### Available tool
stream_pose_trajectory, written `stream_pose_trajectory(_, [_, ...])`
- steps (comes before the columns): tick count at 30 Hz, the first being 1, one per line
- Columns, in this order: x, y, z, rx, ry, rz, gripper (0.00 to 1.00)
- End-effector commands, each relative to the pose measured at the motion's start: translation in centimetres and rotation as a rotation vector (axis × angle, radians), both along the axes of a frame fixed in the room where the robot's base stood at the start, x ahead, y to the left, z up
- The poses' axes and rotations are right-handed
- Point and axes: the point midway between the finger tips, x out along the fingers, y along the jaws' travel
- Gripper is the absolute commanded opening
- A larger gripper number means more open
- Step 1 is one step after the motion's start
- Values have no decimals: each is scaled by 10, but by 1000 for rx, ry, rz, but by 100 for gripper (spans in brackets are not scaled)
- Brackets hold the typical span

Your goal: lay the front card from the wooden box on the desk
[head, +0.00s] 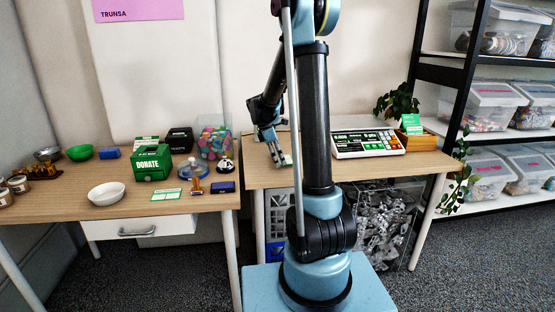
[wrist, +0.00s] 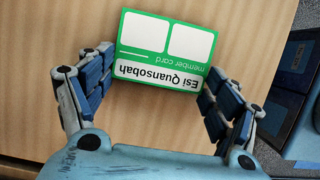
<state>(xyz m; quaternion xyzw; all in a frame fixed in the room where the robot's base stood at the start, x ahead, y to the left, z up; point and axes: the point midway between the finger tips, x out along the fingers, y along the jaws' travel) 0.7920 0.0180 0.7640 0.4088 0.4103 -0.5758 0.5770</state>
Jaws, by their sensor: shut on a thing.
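My gripper (head: 281,160) is low over the right desk (head: 262,180), left of my column. In the wrist view its fingers (wrist: 160,68) are shut on the side edges of a green and white member card (wrist: 145,38). The card reads "Esi Quansobah", upside down in that view, and looks about parallel to the wooden top. I cannot tell whether it touches the desk. The wooden box (head: 418,141) stands at the right end of the same desk, with green cards (head: 411,122) upright in it.
A keypad device (head: 367,143) and a potted plant (head: 398,102) stand near the box. The left table (head: 80,204) holds a green donate box (head: 151,163), a white bowl (head: 106,193) and another flat green and white card (head: 173,196). Bare wood surrounds the held card.

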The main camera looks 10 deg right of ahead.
Motion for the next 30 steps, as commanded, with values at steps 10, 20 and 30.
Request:
stream_pose_trajectory(10, [0, 0, -7, 0, 0, 0, 74])
stream_pose_trajectory(20, [0, 0, -13, 3, 1, 0, 100])
stream_pose_trajectory(30, [0, -1, -12, 1, 1, -1, 100])
